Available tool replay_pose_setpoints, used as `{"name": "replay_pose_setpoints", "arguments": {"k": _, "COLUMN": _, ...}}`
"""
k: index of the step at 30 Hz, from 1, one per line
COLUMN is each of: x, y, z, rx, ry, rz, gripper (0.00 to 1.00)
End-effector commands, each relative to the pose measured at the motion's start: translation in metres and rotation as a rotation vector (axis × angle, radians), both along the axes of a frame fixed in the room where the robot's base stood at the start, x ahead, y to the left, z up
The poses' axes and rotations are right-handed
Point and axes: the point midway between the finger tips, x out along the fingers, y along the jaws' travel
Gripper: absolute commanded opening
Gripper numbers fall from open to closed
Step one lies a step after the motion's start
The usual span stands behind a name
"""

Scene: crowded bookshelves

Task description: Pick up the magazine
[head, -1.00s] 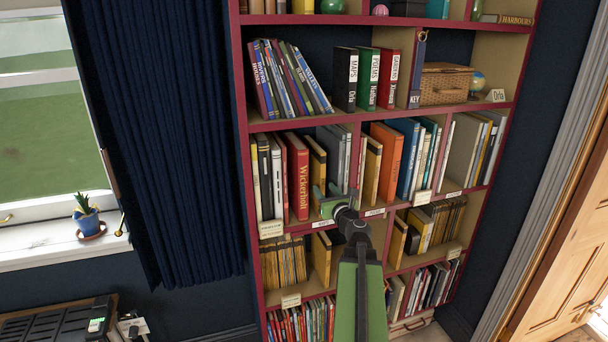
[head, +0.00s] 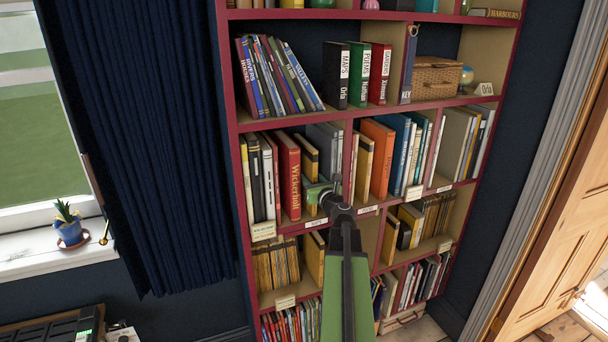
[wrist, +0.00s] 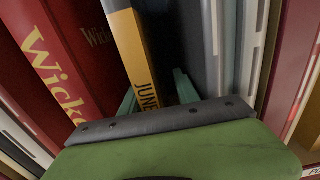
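The magazine (wrist: 138,62) has a yellow and black spine marked "JUNE" and stands upright in a middle shelf compartment. In the head view it (head: 310,156) shows just right of the thick red Wickerholt book, partly hidden by my gripper. My gripper (head: 319,192) reaches into the front of that compartment. In the wrist view its two green fingers (wrist: 157,93) are apart, one on each side of the spine's lower part. A dark gap shows between the spine and the right finger. I cannot tell whether the left finger touches the spine.
The red Wickerholt book (wrist: 62,60) stands close on the left. Grey volumes (wrist: 203,45) stand close on the right. The red bookcase (head: 229,150) is crowded, with a shelf edge and labels below my gripper. A dark curtain (head: 135,150) hangs at the left.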

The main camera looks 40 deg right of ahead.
Motion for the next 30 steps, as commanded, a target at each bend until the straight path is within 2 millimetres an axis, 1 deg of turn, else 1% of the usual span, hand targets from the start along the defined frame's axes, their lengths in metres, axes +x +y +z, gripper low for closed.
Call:
{"name": "replay_pose_setpoints", "arguments": {"k": 1, "x": 0.0019, "y": 0.0024, "z": 0.0, "rx": 0.0, "ry": 0.0, "rz": 0.004, "gripper": 0.3}}
{"name": "replay_pose_setpoints", "arguments": {"k": 6, "x": 0.0048, "y": 0.0061, "z": 0.0, "rx": 0.0, "ry": 0.0, "rz": 0.009, "gripper": 0.07}}
{"name": "replay_pose_setpoints", "arguments": {"k": 8, "x": 0.0054, "y": 0.007, "z": 0.0, "rx": 0.0, "ry": 0.0, "rz": 0.01, "gripper": 0.0}}
{"name": "replay_pose_setpoints", "arguments": {"k": 30, "x": 0.0074, "y": 0.0098, "z": 0.0002, "rx": 0.0, "ry": 0.0, "rz": 0.014, "gripper": 0.0}}
